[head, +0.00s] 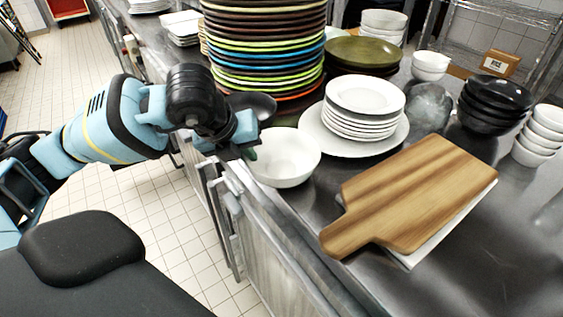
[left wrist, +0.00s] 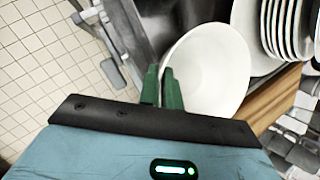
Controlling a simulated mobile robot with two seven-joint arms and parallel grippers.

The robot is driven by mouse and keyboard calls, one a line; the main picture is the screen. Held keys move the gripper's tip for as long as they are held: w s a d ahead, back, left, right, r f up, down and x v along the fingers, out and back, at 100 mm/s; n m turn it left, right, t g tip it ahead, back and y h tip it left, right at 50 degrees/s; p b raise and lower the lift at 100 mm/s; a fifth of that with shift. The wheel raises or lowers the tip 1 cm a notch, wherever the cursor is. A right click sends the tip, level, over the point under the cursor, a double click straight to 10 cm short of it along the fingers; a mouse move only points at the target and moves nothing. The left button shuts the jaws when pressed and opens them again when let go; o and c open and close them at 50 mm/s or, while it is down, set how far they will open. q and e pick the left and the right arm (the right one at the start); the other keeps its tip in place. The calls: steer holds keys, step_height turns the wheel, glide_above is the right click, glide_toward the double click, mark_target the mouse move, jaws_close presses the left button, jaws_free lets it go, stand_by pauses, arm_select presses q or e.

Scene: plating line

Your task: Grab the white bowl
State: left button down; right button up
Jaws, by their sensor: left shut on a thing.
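The white bowl (head: 285,160) sits upright near the counter's front edge, at the middle of the head view. It also shows in the left wrist view (left wrist: 215,70), with its inside facing the camera. My left gripper (head: 248,153) is at the bowl's left rim. In the left wrist view its green fingers (left wrist: 162,88) are close together with the bowl's near rim between them, one finger inside and one outside. The gripper is shut on the rim. I cannot tell whether the bowl is lifted off the counter. My right gripper is in neither view.
A stack of white plates (head: 365,97) stands right behind the bowl, and a tall stack of coloured plates (head: 265,40) behind left. A dark bowl (head: 252,104) is close behind the gripper. A wooden cutting board (head: 415,195) lies to the right. Black bowls (head: 490,100) stand farther right.

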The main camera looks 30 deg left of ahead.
arm_select(q)
steer(key=shift+r, duration=0.15)
steer(key=shift+w+r, duration=0.1)
steer(key=shift+r, duration=1.45)
steer(key=s+a+r+b, duration=0.1)
steer(key=s+a+b, duration=0.4)
steer(key=a, duration=0.9)
steer(key=shift+s+r, duration=0.35)
steer(key=shift+s, duration=1.05)
steer(key=shift+a, duration=0.1)
